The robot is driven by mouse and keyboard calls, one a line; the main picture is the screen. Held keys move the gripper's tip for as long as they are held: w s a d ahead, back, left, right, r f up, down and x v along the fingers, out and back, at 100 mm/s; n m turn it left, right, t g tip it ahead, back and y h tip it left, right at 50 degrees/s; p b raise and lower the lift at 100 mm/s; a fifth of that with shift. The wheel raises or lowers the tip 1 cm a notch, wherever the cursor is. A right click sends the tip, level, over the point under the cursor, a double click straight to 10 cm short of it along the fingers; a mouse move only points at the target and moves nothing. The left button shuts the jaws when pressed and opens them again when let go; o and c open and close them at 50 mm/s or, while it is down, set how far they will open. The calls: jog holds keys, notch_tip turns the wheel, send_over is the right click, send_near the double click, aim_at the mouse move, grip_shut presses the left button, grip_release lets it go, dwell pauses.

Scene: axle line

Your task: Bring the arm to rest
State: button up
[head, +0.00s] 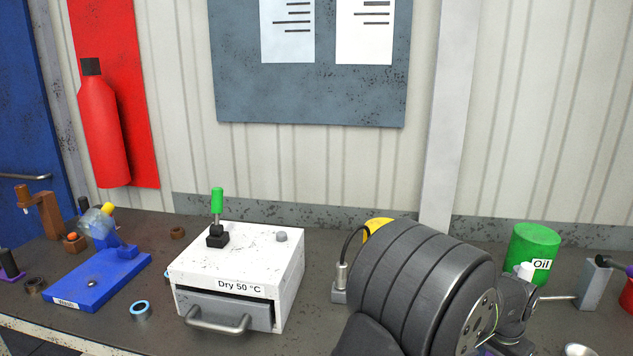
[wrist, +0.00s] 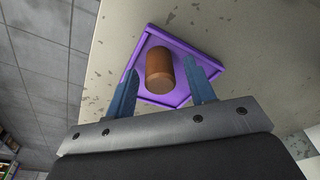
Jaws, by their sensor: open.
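My gripper (wrist: 163,97) shows in the wrist view with its two blue fingers apart. I cannot tell how far the fingers are from the cylinder, and no contact is clear. In the head view my dark arm fills the lower right, and the gripper itself is hidden or out of frame.
A white box labelled "Dry 50 °C" (head: 245,262) with a drawer handle stands mid-bench. A blue fixture (head: 100,280) is at left. A green oil can (head: 535,250) and a grey block (head: 594,285) are at right. A blue ring (head: 140,309) lies near the front.

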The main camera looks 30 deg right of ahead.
jog(key=shift+d+f, duration=0.1)
jog(key=shift+f, duration=0.1)
jog(key=shift+r, duration=1.5)
